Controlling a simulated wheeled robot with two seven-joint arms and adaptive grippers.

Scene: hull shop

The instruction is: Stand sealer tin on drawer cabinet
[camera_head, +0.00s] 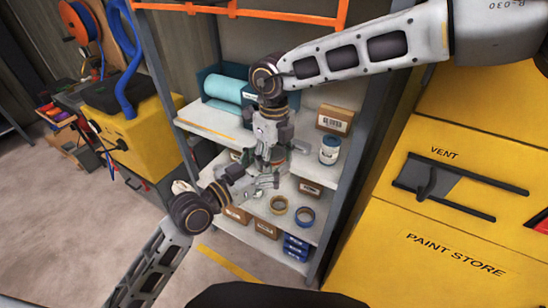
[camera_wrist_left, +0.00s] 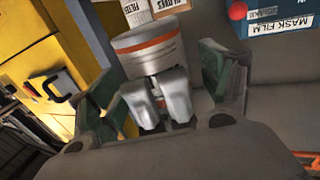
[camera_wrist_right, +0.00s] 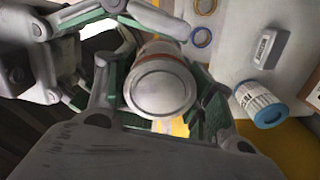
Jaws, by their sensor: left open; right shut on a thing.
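The sealer tin appears as a silver tin with an orange band (camera_wrist_left: 148,48) in the left wrist view. My right gripper (camera_wrist_right: 162,108) is shut on the tin, whose round silver end (camera_wrist_right: 160,90) faces the right wrist camera. My right gripper (camera_head: 266,152) points down in front of the shelves in the head view. My left gripper (camera_head: 258,182) is open beside it, its fingers near the tin; contact cannot be told. In the head view the grippers largely hide the tin.
A yellow paint store cabinet (camera_head: 440,225) stands close on the right. A yellow machine (camera_head: 135,140) stands left. Floor (camera_head: 60,230) is clear at lower left.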

